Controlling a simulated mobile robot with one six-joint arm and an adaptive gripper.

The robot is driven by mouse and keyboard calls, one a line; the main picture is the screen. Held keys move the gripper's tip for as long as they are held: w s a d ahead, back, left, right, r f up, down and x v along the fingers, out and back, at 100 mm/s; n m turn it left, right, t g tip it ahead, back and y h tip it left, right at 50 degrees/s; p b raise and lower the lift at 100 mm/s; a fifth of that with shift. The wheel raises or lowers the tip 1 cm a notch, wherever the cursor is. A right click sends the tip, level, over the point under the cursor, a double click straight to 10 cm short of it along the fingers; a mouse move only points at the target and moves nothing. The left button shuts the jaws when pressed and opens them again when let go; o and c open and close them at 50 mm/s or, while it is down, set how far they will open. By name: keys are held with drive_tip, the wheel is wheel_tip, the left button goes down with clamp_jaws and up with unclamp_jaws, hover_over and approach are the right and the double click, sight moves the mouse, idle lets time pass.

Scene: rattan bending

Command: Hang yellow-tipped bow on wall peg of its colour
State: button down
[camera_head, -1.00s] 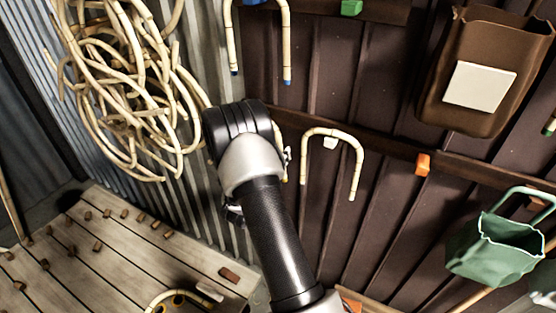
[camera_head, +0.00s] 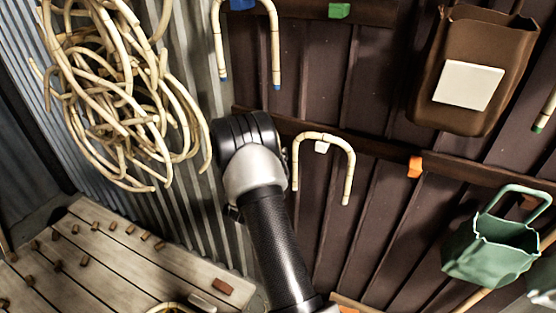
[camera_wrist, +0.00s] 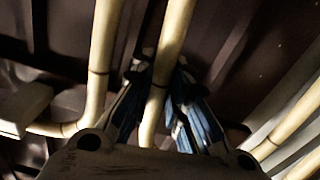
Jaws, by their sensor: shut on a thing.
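In the wrist view my gripper (camera_wrist: 160,84), with blue-grey fingers, is shut around a pale rattan cane (camera_wrist: 174,38). The cane runs from the top edge down between the fingers. Its tips are not visible, so I cannot confirm yellow. In the head view my dark wrist hides the gripper and most of what it holds. I cannot make out a yellow peg. Green (camera_head: 339,11), orange (camera_head: 415,166), white (camera_head: 321,147) and blue (camera_head: 241,4) pegs show on the dark wall rails.
A bow (camera_head: 346,160) hangs on the white peg, right of my wrist; a blue-tipped bow (camera_head: 275,50) hangs on the blue peg. A rattan coil (camera_head: 110,95) hangs at left above a pegged wooden bench (camera_head: 150,262). Brown (camera_head: 425,95) and green (camera_head: 490,258) containers are at right.

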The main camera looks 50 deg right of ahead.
idle(0.4)
drive_tip(key=c, duration=1.5)
unclamp_jaws()
drive_tip(key=shift+o, duration=0.2)
drive_tip(key=v, duration=1.2)
drive_tip(key=v, duration=0.9)
drive_tip(key=shift+b, duration=0.4)
drive_tip(key=shift+r, duration=0.1)
